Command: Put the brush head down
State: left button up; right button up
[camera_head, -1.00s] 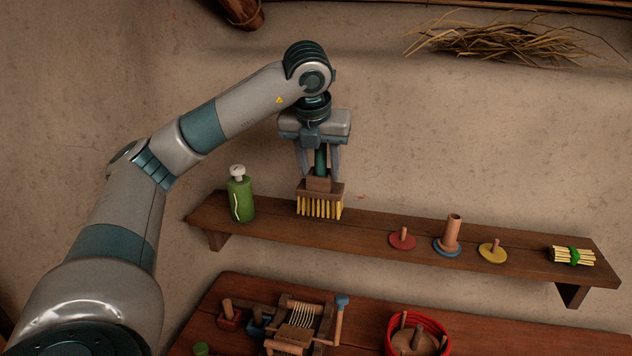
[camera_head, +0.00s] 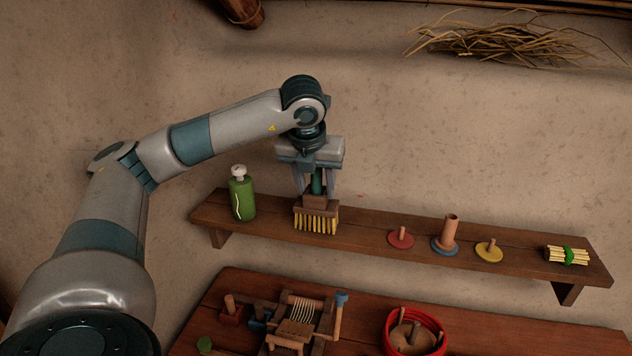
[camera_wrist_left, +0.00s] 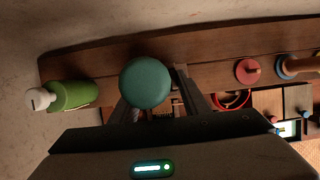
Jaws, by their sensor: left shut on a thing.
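The brush (camera_head: 317,216) has a wooden block, yellow bristles and a dark green handle. My left gripper (camera_head: 316,190) is shut on its handle and holds it upright, bristles down, over the left part of the wall shelf (camera_head: 370,231). Whether the bristle tips touch the shelf I cannot tell. In the left wrist view the round green handle end (camera_wrist_left: 146,82) shows between the fingers and hides most of the brush. My right gripper is not in view.
A green bottle (camera_head: 242,196) with a white cap stands just left of the brush. Red (camera_head: 401,239), blue (camera_head: 444,247) and yellow (camera_head: 489,250) discs with pegs and a green-tied bundle (camera_head: 567,255) lie farther right.

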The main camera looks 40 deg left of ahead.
pick_arm(q)
jog(key=o, duration=1.5)
jog(key=shift+f, duration=0.1)
jog(key=b+v, duration=0.2)
jog(key=v, duration=0.3)
jog(key=shift+d, duration=0.15)
jog(key=shift+v, duration=3.55)
